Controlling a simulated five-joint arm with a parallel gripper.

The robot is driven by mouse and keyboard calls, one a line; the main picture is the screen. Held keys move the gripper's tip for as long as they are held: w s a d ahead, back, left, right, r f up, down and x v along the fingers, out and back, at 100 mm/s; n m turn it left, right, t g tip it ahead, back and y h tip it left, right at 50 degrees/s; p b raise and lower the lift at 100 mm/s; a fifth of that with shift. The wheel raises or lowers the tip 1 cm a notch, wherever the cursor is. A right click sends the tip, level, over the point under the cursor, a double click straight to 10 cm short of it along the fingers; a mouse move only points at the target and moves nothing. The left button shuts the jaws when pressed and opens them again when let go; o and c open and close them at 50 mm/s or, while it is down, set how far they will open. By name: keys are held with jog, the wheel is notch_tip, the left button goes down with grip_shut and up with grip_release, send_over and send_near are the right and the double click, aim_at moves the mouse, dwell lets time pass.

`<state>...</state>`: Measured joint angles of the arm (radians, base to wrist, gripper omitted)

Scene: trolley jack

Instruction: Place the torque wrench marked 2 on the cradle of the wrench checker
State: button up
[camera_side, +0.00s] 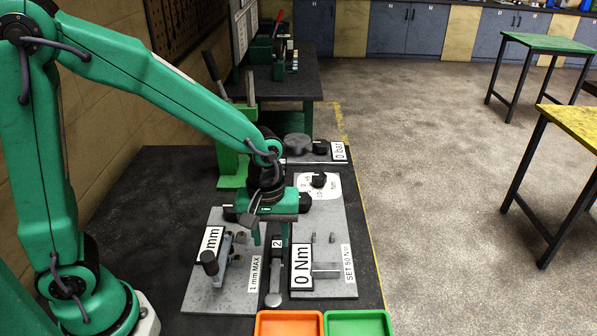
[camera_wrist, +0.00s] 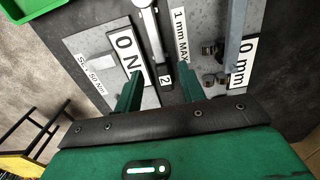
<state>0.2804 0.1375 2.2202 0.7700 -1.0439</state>
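The torque wrench (camera_side: 275,285) lies lengthwise in the dark strip between two grey plates, with a white tag marked 2 at its far end. It also shows in the wrist view (camera_wrist: 153,40). My gripper (camera_side: 271,240) is open above the tagged end. In the wrist view its fingers (camera_wrist: 158,88) stand apart on either side of the wrench, with nothing held. The wrench checker (camera_side: 340,225) is the right plate, with a 0 Nm display (camera_side: 301,267) and a SET 50 Nm label. A pale block (camera_side: 326,269) and small posts (camera_side: 322,238) stand on it; I cannot tell which is the cradle.
The left plate (camera_side: 200,285) carries a lever fixture, an mm display and a 1 mm MAX label. An orange tray (camera_side: 289,314) and a green tray (camera_side: 358,315) are at the front. A green press (camera_side: 233,165) and a 0 bar display (camera_side: 339,151) stand behind.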

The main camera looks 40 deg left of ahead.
jog(key=s+a+r+m+t, duration=0.2)
jog(key=s+a+r+m, duration=0.2)
jog(key=r, duration=0.3)
jog(key=s+a+r+m+t, duration=0.3)
jog(key=s+a+r+m, duration=0.1)
jog(key=s+a+r, duration=0.1)
jog(key=shift+s+a+r+m, duration=0.2)
jog(key=shift+s+r+m, duration=0.3)
jog(key=shift+r, duration=0.85)
jog(key=shift+o, duration=1.2)
jog(key=shift+s, duration=0.1)
